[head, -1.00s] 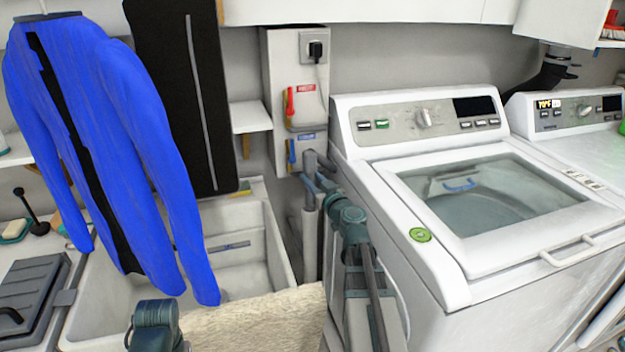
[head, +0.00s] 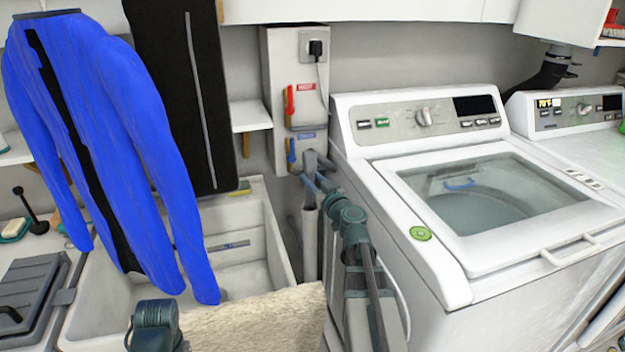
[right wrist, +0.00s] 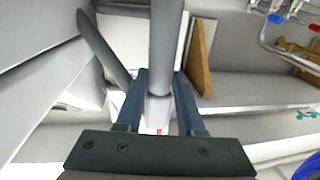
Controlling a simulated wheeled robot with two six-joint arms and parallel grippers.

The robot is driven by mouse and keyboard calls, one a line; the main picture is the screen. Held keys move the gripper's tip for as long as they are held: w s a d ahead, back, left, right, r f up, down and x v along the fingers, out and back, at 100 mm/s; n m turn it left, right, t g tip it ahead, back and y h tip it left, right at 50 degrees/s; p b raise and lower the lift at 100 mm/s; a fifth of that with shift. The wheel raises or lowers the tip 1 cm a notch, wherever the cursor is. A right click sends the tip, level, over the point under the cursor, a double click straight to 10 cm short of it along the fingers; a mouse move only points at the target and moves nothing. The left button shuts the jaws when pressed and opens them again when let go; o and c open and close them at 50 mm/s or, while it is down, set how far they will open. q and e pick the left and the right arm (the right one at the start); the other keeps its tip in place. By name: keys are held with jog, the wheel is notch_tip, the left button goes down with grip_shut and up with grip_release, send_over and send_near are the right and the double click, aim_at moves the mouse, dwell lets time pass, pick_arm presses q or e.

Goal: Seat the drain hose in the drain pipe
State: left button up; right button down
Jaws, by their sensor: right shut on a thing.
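The grey drain hose (head: 311,163) hangs between the sink and the washing machine, below the valve box. My right gripper (head: 312,181) is shut on it near its lower end. The upright, lighter grey drain pipe (head: 310,243) stands directly below the hose in the head view. In the right wrist view the hose (right wrist: 166,45) runs between the two fingers of my right gripper (right wrist: 160,85), with a paler section beyond it. I cannot tell whether the hose end is inside the pipe mouth or just over it.
The washing machine (head: 395,215) stands close to the right of my right arm. The sink (head: 275,245) is to the left, with a blue jacket (head: 120,130) hanging over it. A valve box (head: 296,75) with red and blue levers is just above the hose.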

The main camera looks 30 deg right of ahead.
aim_at(313, 218)
pick_arm(q)
notch_tip(313, 218, down, 11)
jog(key=b, duration=1.1)
pick_arm(e)
jog(key=shift+f, duration=5.55)
jog(key=shift+c, duration=2.2)
grip_release()
jog(key=shift+r, duration=0.1)
